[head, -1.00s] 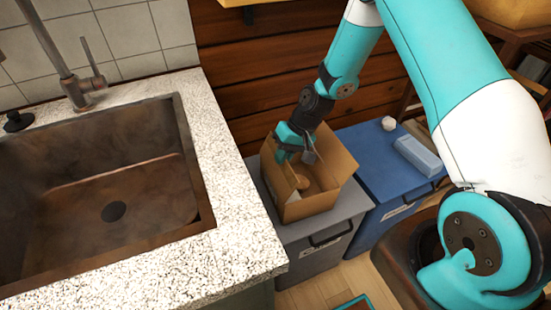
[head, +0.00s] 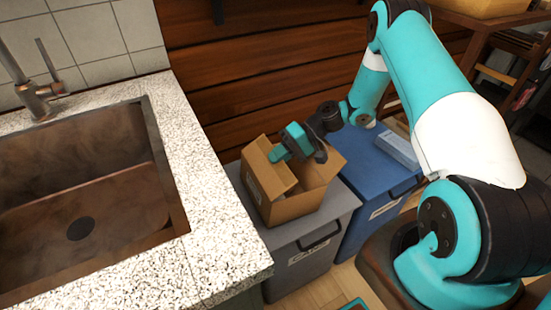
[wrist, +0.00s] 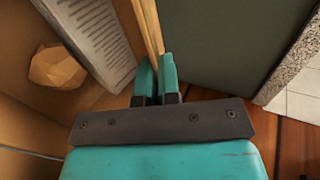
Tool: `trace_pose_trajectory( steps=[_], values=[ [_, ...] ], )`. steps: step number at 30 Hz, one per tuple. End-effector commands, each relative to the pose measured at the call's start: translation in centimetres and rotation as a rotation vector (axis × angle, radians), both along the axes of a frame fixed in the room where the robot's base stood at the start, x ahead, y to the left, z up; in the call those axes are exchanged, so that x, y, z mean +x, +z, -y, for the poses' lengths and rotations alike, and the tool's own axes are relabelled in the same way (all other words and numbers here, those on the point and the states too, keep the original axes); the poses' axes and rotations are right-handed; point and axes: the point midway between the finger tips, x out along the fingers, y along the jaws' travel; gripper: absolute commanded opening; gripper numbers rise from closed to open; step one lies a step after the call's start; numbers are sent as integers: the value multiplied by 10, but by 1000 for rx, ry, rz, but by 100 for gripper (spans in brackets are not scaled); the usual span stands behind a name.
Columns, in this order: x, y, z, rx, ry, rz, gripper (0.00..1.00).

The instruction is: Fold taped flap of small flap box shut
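The small flap box (head: 292,207) is brown cardboard and sits open on top of a grey bin. One of its flaps (head: 283,179) stands up at the left side of the opening and leans inward. My gripper (head: 279,154) is over the box's back left part, tilted down. In the wrist view, my gripper's fingers (wrist: 158,78) are close together on either side of a thin cardboard edge (wrist: 152,28), apparently that of a flap. No tape can be made out. A faceted tan object (wrist: 56,66) and a grey printed sheet (wrist: 92,35) show on the box side.
The grey bin (head: 312,246) stands between the speckled counter with the sink (head: 215,215) and a blue bin (head: 383,178). A pale blue block (head: 398,150) lies on the blue bin. A wooden wall (head: 250,75) rises behind.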

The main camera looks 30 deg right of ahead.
Motion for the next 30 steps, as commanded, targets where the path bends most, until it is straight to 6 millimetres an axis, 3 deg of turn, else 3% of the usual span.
trace_pose_trajectory(
  steps=[13, 19, 30],
  values=[
    [0, 0, 0, 11, 0, 1, 0],
    [0, 0, 0, 11, 0, 1, 42],
    [0, 7, 1, 9, 0, 1, 42]
  ],
)
